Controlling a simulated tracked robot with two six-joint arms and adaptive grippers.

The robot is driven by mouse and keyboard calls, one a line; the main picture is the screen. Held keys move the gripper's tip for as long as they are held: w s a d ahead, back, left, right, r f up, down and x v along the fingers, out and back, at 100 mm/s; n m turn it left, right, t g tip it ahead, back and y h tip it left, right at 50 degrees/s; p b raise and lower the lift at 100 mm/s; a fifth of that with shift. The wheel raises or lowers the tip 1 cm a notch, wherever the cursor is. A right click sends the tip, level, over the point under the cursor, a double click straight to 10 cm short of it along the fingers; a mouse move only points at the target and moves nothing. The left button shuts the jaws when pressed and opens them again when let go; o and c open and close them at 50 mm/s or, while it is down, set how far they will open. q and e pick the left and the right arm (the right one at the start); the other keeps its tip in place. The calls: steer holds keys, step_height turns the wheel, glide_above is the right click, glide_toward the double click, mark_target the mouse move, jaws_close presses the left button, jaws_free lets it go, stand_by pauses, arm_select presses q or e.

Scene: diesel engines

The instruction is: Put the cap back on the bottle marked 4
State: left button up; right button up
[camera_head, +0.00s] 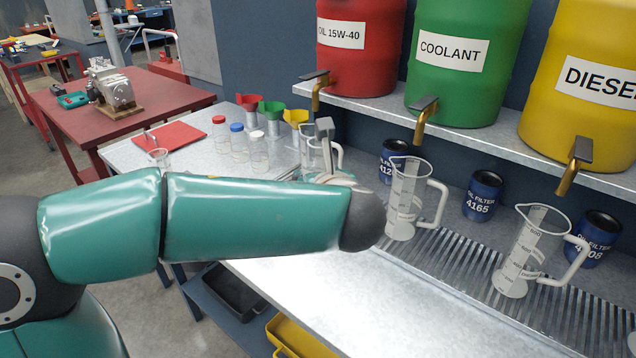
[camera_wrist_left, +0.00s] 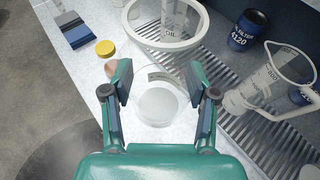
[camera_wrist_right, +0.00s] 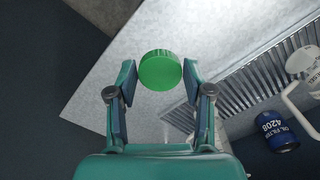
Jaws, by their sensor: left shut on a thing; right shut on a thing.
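My left gripper (camera_wrist_left: 157,82) is shut on a clear open bottle (camera_wrist_left: 157,108), seen from above in the left wrist view. A label strip shows at its far side, but I cannot read its number. In the head view my left arm hides this bottle and most of the gripper. My right gripper (camera_wrist_right: 160,78) is shut on a green cap (camera_wrist_right: 160,70), held at the fingertips over the bench in the right wrist view. My right gripper is not in the head view.
Bottles with red (camera_head: 221,134), blue (camera_head: 238,142) and white caps (camera_head: 258,150) stand at the back left. Measuring jugs (camera_head: 404,205) (camera_head: 520,255) stand along the drain grate (camera_head: 450,262). A yellow cap (camera_wrist_left: 105,47) lies left of the held bottle. The front bench (camera_head: 310,300) is clear.

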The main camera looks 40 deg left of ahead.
arm_select(q)
steer(key=o, duration=0.6)
jaws_close()
